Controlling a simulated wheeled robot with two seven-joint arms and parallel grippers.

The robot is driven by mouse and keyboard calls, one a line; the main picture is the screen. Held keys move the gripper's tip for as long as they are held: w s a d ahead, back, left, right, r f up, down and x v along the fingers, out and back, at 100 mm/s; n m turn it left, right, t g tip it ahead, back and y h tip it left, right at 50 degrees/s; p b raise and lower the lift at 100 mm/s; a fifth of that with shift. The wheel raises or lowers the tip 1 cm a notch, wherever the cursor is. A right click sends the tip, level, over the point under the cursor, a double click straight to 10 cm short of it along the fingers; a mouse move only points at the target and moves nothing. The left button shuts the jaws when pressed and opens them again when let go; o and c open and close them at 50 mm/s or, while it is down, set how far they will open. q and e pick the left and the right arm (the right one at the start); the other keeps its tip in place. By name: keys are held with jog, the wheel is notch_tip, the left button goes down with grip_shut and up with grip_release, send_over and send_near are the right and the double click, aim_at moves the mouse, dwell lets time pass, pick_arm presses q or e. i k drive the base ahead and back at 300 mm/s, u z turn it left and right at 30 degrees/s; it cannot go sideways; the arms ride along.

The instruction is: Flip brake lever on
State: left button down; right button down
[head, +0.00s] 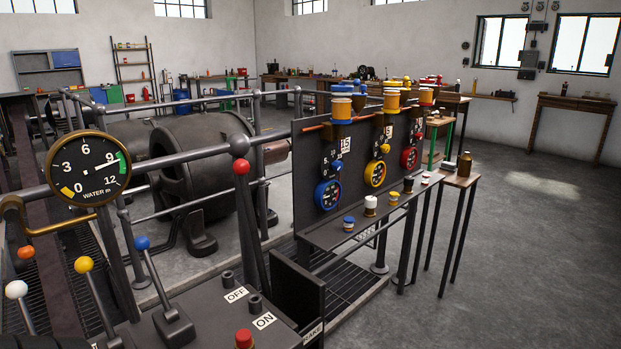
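A tall dark lever with a red ball knob (241,167) stands at the right of the control desk, leaning slightly left at its top. A label (312,334) reading partly "BRAKE" is on the dark panel to its right, cut by the bottom edge. On the desk top (195,300), an OFF plate (237,295) and an ON plate (264,321) lie beside two short dark posts. The OFF plate is farther from me and the ON plate nearer. I cannot tell for certain which plate the red-knobbed lever is nearer to.
Blue (142,243), yellow (84,265), orange (26,252) and white (16,289) knobbed levers stand to the left. A red button (244,339) sits at the front. A water gauge (89,168) and railing rise behind; an oiler panel (300,190) stands right.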

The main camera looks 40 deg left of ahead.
aim_at(241, 168)
jog(key=i, duration=2.6)
jog(key=u, duration=4)
jog(key=i, duration=0.5)
jog(key=u, duration=0.05)
